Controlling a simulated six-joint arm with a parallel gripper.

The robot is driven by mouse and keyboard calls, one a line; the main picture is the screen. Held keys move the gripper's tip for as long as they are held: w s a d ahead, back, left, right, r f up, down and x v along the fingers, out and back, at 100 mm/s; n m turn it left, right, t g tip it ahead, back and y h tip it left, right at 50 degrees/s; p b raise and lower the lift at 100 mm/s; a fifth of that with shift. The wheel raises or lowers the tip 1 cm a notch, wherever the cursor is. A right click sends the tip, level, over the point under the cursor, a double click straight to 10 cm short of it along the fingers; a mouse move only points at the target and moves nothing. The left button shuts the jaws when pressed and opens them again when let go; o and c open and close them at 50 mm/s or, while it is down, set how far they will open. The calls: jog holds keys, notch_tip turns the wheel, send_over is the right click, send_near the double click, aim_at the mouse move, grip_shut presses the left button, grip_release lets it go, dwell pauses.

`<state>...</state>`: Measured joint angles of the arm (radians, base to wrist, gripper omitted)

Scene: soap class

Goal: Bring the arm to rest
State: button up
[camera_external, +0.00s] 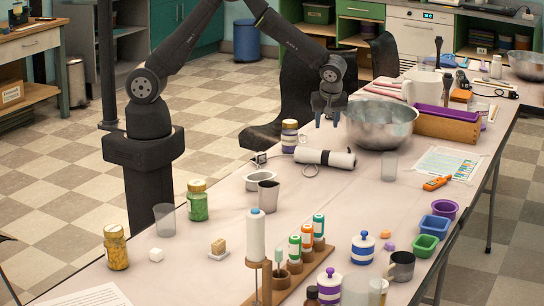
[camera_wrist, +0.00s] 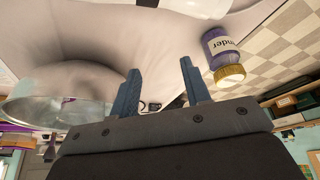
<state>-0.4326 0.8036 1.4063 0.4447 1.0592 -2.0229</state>
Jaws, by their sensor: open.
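My gripper (camera_external: 328,112) hangs over the back part of the long table (camera_external: 340,195) in the external view.
A large metal bowl (camera_external: 381,124) stands right of my gripper, and a lavender jar (camera_external: 289,136) stands left; the jar also shows in the wrist view (camera_wrist: 221,50). Bottles in a wooden stand (camera_external: 257,268) are nearer the camera.

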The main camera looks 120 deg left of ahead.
jog(key=w+d+m+t, duration=0.2)
jog(key=w+d+m, duration=0.25)
jog(key=d, duration=0.75)
jog(key=w+d+m+t, duration=0.1)
jog(key=w+d+m, duration=0.35)
jog(key=d, duration=0.85)
jog(key=w+d+m+t, duration=0.2)
jog(key=w+d+m, duration=0.3)
jog(key=d, duration=0.7)
jog(key=d+m+t, duration=0.1)
jog(key=d+m, duration=0.2)
jog(key=d, duration=1.2)
jog(key=shift+s+d+r+m+h, duration=0.15)
jog(key=shift+s+d+m+h, duration=0.15)
jog(key=shift+s+m+h, duration=0.1)
